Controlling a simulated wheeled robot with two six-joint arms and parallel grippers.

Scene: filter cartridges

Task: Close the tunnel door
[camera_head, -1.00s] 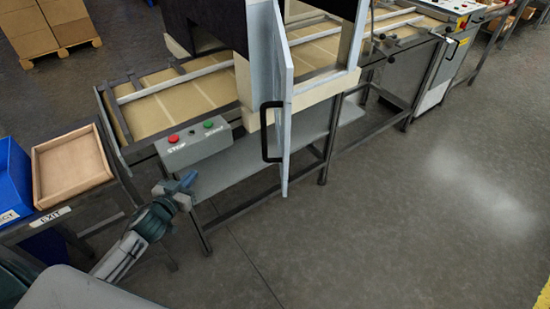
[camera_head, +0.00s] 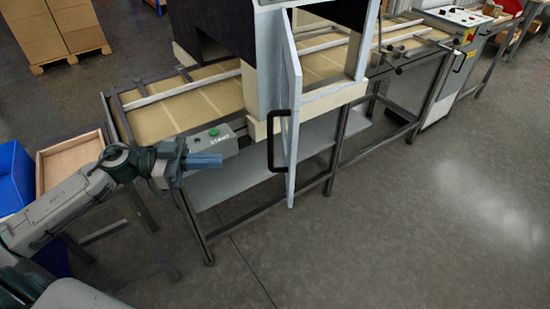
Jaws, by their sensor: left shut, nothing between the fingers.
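The tunnel door (camera_head: 294,95) is a pale grey-blue panel with a black bar handle (camera_head: 271,140). It stands open, swung out from the tunnel (camera_head: 240,45) toward me and seen nearly edge-on. My left gripper (camera_head: 220,160) is shut and empty. It is in front of the conveyor, to the left of the door handle and apart from it, pointing right. My right gripper is not in the view.
A control box with a green button (camera_head: 214,133) is partly hidden behind my left gripper. The conveyor (camera_head: 190,105) runs through the tunnel. A blue bin (camera_head: 14,175) and a wooden tray (camera_head: 70,160) stand at left. The floor at right is clear.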

